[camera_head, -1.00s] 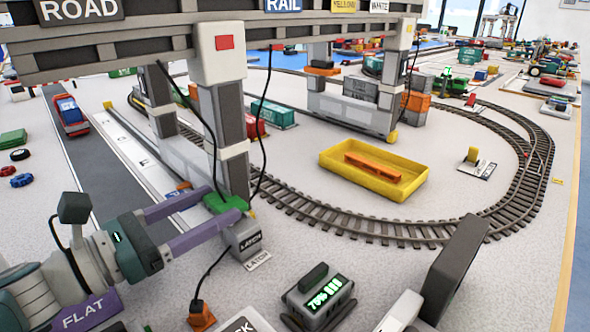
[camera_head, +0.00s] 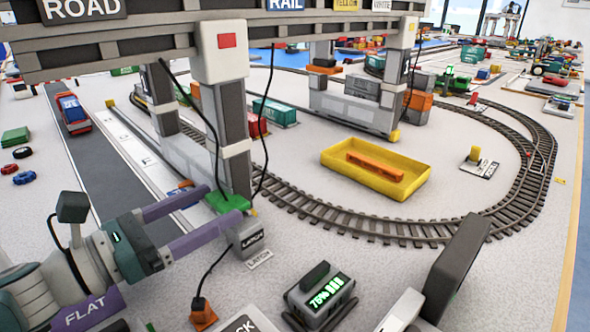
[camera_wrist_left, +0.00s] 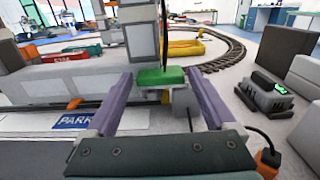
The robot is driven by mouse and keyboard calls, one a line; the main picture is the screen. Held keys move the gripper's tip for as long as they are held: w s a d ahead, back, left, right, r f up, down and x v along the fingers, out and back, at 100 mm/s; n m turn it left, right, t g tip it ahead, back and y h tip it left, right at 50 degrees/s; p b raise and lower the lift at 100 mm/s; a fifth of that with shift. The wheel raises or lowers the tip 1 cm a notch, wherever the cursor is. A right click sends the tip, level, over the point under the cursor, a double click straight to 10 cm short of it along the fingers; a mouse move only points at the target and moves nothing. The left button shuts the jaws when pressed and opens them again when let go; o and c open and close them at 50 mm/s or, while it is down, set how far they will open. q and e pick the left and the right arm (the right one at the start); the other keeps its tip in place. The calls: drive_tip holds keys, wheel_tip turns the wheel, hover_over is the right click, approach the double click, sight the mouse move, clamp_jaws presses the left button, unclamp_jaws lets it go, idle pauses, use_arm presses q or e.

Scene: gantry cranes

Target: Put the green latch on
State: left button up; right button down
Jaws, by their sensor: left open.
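The green latch (camera_head: 227,202) lies at the foot of the near grey crane leg, above and beside the small grey box marked LATCH (camera_head: 248,237). My left gripper (camera_head: 224,204) is open, its two purple fingers reaching toward the latch from the left. In the left wrist view the green latch (camera_wrist_left: 160,77) shows between the open fingertips (camera_wrist_left: 159,74), at or just past their ends. I cannot tell whether the fingers touch it. My right gripper is not in view.
The gantry crane (camera_head: 220,60) stands over the grey road and rail strip. A yellow tray (camera_head: 330,163) with an orange bar lies inside the curved track. A box with a lit display (camera_head: 320,296) and a dark upright panel (camera_head: 458,265) stand in front. An orange cable plug (camera_head: 203,315) is nearby.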

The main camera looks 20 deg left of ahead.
use_arm(q)
drive_tip(key=v, duration=0.9)
drive_tip(key=shift+s+a+p, duration=0.15)
drive_tip(key=shift+s+p, duration=0.15)
drive_tip(key=shift+p, duration=0.05)
